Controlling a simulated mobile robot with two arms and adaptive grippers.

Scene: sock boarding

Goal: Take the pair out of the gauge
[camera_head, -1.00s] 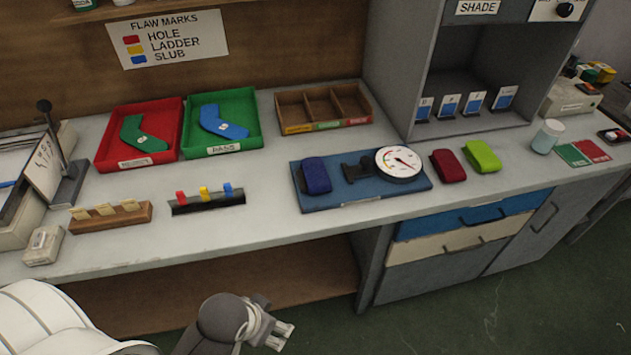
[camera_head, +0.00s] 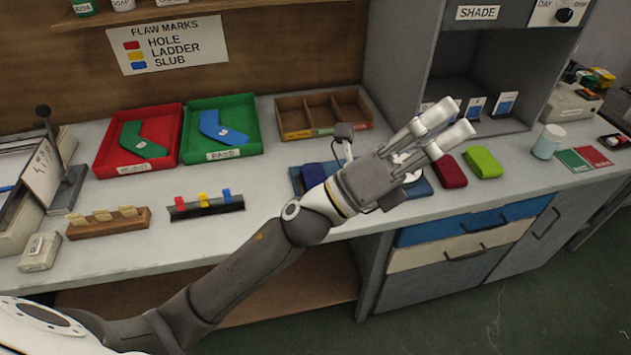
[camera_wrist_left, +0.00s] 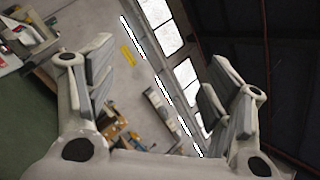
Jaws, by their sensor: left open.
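A dark blue folded pair (camera_head: 314,176) sits at the left end of the gauge, on its blue base (camera_head: 421,188). My left gripper (camera_head: 459,117) is open and empty, above and beyond the gauge, with its fingers pointing up and right toward the shade cabinet. My wrist and hand cover the middle of the gauge and most of its white dial. In the left wrist view the two fingers (camera_wrist_left: 160,75) stand wide apart with nothing between them. My right gripper is out of view.
A red pair (camera_head: 450,172) and a lime pair (camera_head: 482,162) lie right of the gauge. Behind are a red tray (camera_head: 172,155), a green tray (camera_head: 250,139) and a wooden divided box (camera_head: 295,133). The grey shade cabinet (camera_head: 398,60) rises close to my left fingers.

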